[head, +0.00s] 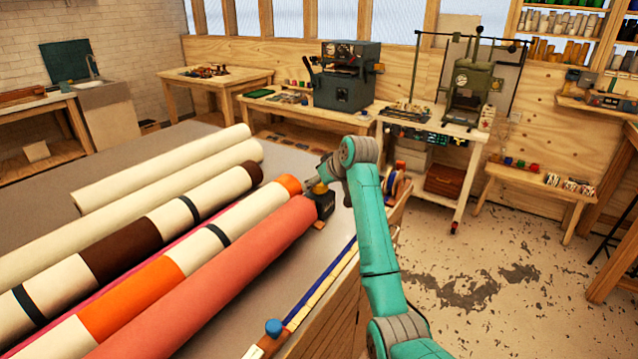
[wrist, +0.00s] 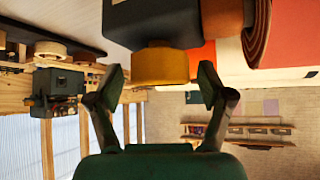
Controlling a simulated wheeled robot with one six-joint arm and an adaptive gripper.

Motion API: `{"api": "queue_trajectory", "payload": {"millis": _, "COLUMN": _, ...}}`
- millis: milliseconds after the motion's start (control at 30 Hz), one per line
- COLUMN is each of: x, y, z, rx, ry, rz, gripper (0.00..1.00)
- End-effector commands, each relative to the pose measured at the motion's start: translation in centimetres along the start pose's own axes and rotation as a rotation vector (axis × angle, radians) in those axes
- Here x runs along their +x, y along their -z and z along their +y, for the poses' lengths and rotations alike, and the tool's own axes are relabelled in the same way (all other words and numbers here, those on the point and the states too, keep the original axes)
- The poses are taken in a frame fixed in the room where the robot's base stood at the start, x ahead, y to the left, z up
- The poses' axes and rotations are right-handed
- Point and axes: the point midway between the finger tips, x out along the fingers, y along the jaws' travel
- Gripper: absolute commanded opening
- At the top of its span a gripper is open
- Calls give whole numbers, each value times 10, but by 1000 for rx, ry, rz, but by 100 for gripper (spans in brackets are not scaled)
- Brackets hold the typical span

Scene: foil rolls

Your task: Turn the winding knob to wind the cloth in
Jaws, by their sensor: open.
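A yellow round knob (wrist: 160,67) sticks out of a dark housing (wrist: 140,22) in the wrist view, which looks upside down. In the head view the knob (head: 317,187) shows small above the dark box (head: 323,206) at the end of the cloth rolls. My gripper (wrist: 160,82) is open, one finger on each side of the knob's outer end, with gaps on both sides. It looks empty. In the head view my gripper is mostly hidden behind my wrist. Coral (head: 215,280), striped and cream cloth rolls lie side by side on the table.
A blue knob (head: 273,327) stands by a long strip (head: 320,290) along the table's right edge. Several small spools (head: 396,185) sit beyond my wrist. Side tables with a dark machine (head: 345,78) stand at the back.

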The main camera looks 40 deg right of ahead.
Motion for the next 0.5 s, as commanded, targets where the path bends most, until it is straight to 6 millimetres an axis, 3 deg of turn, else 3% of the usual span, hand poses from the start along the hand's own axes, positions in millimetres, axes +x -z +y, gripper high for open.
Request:
{"api": "queue_trajectory", "payload": {"millis": 67, "x": 0, "y": 0, "z": 0, "rx": 0, "ry": 0, "rz": 0, "gripper": 75}}
{"api": "queue_trajectory", "payload": {"millis": 200, "x": 0, "y": 0, "z": 0, "rx": 0, "ry": 0, "rz": 0, "gripper": 40}}
{"api": "queue_trajectory", "payload": {"millis": 300, "x": 0, "y": 0, "z": 0, "rx": 0, "ry": 0, "rz": 0, "gripper": 20}}
{"api": "queue_trajectory", "payload": {"millis": 500, "x": 0, "y": 0, "z": 0, "rx": 6, "ry": -6, "rz": 0, "gripper": 20}}
